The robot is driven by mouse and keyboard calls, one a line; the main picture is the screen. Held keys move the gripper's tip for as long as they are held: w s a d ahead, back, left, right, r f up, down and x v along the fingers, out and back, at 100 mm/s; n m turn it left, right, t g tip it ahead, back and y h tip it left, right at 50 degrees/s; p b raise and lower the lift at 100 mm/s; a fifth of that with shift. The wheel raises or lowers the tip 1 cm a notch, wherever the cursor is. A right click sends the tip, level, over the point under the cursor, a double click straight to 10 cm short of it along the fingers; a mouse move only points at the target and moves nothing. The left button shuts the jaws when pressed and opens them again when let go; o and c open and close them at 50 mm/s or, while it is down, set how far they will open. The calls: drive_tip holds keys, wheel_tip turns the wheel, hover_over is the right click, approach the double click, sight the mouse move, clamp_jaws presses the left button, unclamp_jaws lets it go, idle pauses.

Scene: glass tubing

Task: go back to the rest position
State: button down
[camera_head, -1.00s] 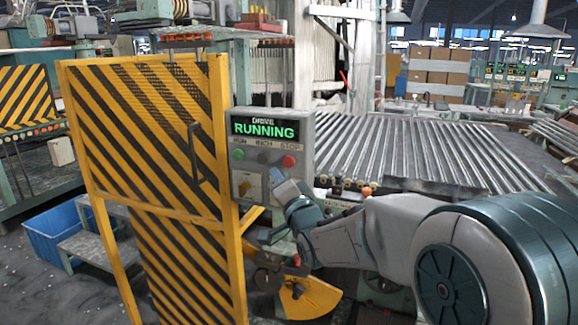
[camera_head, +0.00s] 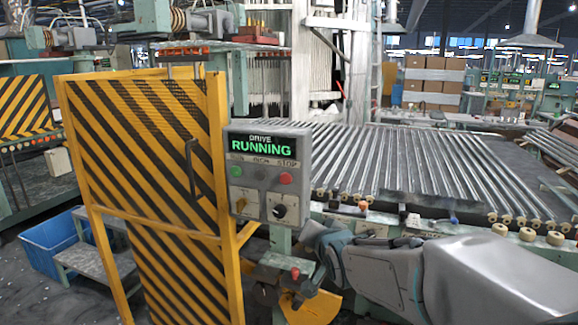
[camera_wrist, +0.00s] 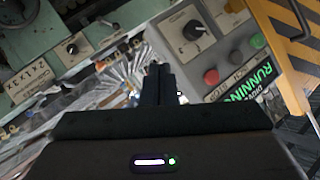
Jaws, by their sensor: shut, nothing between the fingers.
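My gripper (camera_wrist: 158,82) shows in the wrist view with its two dark fingers together and nothing between them. In the head view my arm reaches in from the lower right, below the control box, and the fingers cannot be made out there. The grey control box (camera_head: 254,187) has a lit green RUNNING display (camera_head: 261,146), a green button, a red button and a dark knob (camera_head: 279,211). In the wrist view the same box (camera_wrist: 212,52) is at the upper right, apart from the fingers.
A yellow-and-black striped guard door (camera_head: 150,180) stands left of the box. A roller bed with glass tubes (camera_head: 400,160) spans the right, behind my arm. A blue bin (camera_head: 52,243) is on the floor at left. A machine panel (camera_wrist: 85,40) is at upper left in the wrist view.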

drive_tip(key=s+d+f+n+g+h+p, duration=0.1)
drive_tip(key=s+d+f+g, duration=0.1)
drive_tip(key=s, duration=0.6)
drive_tip(key=s+d+f+n+g+p, duration=0.1)
drive_tip(key=s+d+g, duration=0.3)
drive_tip(key=s, duration=0.5)
drive_tip(key=s+d+f+n+g+h+p, duration=0.1)
drive_tip(key=s+d+f+n+g, duration=0.1)
drive_tip(key=s, duration=0.6)
drive_tip(key=d+f+g, duration=0.1)
drive_tip(key=g, duration=0.1)
drive_tip(key=shift+s+f+g+h, duration=0.15)
drive_tip(key=shift+f+g+h, duration=0.15)
drive_tip(key=shift+f, duration=0.05)
